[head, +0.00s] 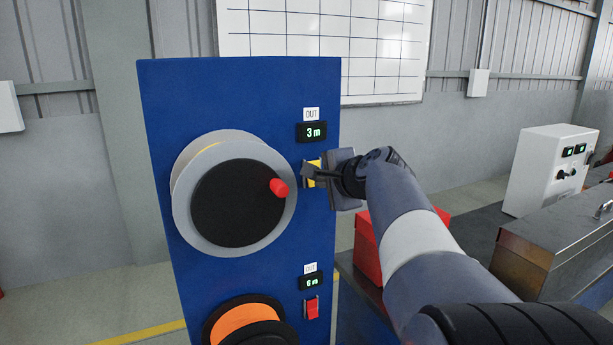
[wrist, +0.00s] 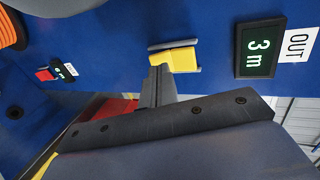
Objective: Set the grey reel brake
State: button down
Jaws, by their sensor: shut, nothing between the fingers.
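The grey reel (head: 183,200) is on the upper part of the blue panel (head: 160,110), with a black face and a red knob (head: 279,188). Its brake is a small yellow rocker (head: 312,182) right of the reel, under a display reading 3 m (head: 312,132). The yellow rocker (wrist: 184,60) also shows in the wrist view between thin grey edges. My gripper (head: 307,172) is shut and empty, its fingertips at the rocker and partly covering it in the head view. In the wrist view the fingertips (wrist: 159,72) are right at the rocker; I cannot tell whether they touch.
Below, an orange reel (head: 245,322) has a red rocker (head: 312,308) and a display reading 6 m (head: 312,282). A red box (head: 368,250) and a metal case (head: 555,240) are at the right. A whiteboard (head: 300,45) hangs behind.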

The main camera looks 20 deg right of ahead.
jog(key=shift+x, duration=0.9)
jog(key=shift+f, duration=0.1)
jog(key=shift+w+r+t+b, duration=0.2)
jog(key=shift+r+t+b, duration=0.25)
jog(key=shift+r, duration=0.45)
jog(key=shift+s+r, duration=0.1)
jog(key=shift+r, duration=0.05)
